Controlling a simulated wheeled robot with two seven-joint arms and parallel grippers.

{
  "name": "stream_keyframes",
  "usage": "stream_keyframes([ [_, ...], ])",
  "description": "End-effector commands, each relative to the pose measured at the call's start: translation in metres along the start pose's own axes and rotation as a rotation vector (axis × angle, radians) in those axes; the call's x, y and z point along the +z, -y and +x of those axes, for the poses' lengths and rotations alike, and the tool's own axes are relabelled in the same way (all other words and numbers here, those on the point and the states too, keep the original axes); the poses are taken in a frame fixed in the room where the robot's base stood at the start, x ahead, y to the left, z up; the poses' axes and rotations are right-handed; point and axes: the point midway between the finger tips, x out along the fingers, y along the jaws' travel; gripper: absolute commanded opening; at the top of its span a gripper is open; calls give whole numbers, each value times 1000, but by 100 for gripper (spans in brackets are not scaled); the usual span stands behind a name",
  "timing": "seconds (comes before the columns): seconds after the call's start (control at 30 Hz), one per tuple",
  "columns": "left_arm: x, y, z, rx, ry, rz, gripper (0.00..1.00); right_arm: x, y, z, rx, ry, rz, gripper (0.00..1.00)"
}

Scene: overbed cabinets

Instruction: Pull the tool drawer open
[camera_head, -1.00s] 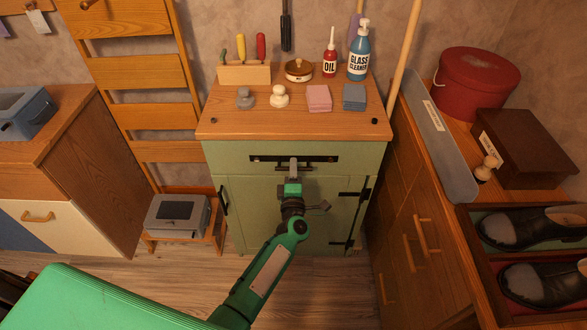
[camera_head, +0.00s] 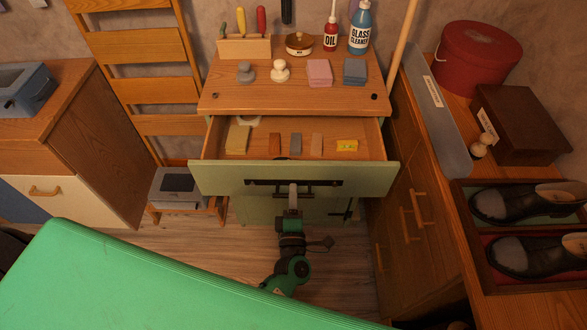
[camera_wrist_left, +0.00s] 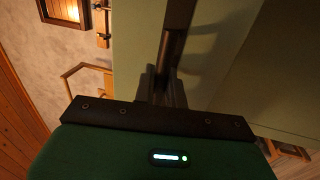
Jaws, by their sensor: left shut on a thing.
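The tool drawer (camera_head: 225,180) of the green cabinet is pulled well out, with its wooden interior showing. Inside lie several small blocks, among them a yellow one (camera_head: 347,146) and a grey one (camera_head: 295,142). A dark bar handle (camera_head: 325,183) runs across the drawer's green front. My left gripper (camera_head: 293,192) is shut on this handle at about its middle. In the left wrist view the fingers (camera_wrist_left: 160,85) close around the dark handle bar (camera_wrist_left: 172,52). My right gripper is not in view.
The cabinet top (camera_head: 225,101) carries an oil bottle (camera_head: 331,34), a glass cleaner bottle (camera_head: 360,30) and several small items. On the right, a wooden cabinet holds a red round box (camera_head: 478,58) and a tray of shoes (camera_head: 470,240). A step stool (camera_head: 185,200) stands at left.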

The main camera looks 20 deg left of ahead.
Motion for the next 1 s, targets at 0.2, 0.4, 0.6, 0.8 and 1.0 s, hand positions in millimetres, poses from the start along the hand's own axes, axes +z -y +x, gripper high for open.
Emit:
stream_keyframes([
  [0.2,0,-10,-52,-4,2,1,0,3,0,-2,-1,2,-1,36],
  [0.4,0,-16,-82,-3,2,0,0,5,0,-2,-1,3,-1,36],
  [0.6,0,-19,-97,-2,1,0,0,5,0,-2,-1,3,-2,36],
  [0.8,0,-20,-101,-1,2,0,0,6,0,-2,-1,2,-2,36],
  [1.0,0,-20,-101,-1,2,0,0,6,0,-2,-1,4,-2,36],
])
